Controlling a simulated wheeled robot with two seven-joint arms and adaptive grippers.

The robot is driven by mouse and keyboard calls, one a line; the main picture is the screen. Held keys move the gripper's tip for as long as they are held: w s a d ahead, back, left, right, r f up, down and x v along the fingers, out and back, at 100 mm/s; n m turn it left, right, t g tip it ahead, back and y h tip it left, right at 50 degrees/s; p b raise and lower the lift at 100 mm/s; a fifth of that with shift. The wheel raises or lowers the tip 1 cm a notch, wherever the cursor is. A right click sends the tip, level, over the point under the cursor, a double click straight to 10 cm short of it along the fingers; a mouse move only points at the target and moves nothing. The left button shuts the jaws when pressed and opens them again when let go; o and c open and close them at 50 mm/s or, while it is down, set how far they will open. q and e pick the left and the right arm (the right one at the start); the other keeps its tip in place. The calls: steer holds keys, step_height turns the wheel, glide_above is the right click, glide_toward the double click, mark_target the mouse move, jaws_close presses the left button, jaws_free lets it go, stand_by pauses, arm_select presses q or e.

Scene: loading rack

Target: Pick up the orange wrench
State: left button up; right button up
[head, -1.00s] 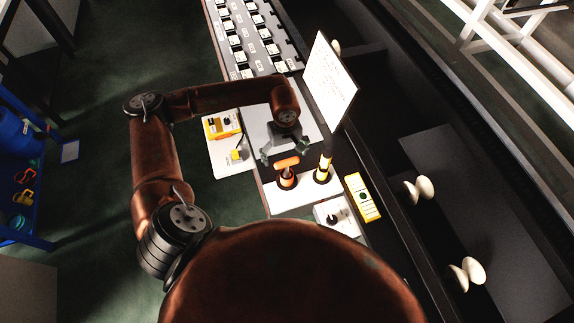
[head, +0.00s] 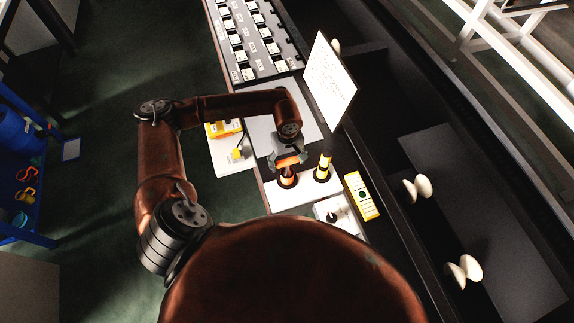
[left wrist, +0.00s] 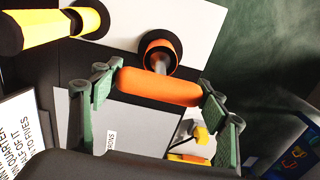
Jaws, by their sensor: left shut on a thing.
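The orange wrench (head: 287,161) stands upright in a black and orange round holder (head: 288,181) on a white base. In the left wrist view its orange T-shaped handle (left wrist: 158,87) lies across between my fingers, with its grey shaft running into the holder (left wrist: 160,55). My left gripper (head: 289,154) is shut on the handle, a finger at each end of it. It also shows in the left wrist view (left wrist: 160,95). The wrench's lower end is hidden in the holder. My right gripper is not in view.
A yellow and black tool (head: 324,166) stands in a second holder just right. A white sign (head: 330,82) rises behind. A yellow box (head: 363,196) and a white box with a black knob (head: 331,211) lie nearer. A key rack (head: 252,38) is beyond.

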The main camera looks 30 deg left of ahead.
arm_select(q)
steer(key=c, duration=0.5)
steer(key=shift+o, duration=0.2)
steer(key=shift+r, duration=0.1)
step_height(320, 180, up, 10)
steer(key=shift+f+b, duration=0.1)
steer(key=shift+b, duration=1)
steer(key=shift+c, duration=0.2)
steer(key=o, duration=0.6)
steer(key=c, duration=0.5)
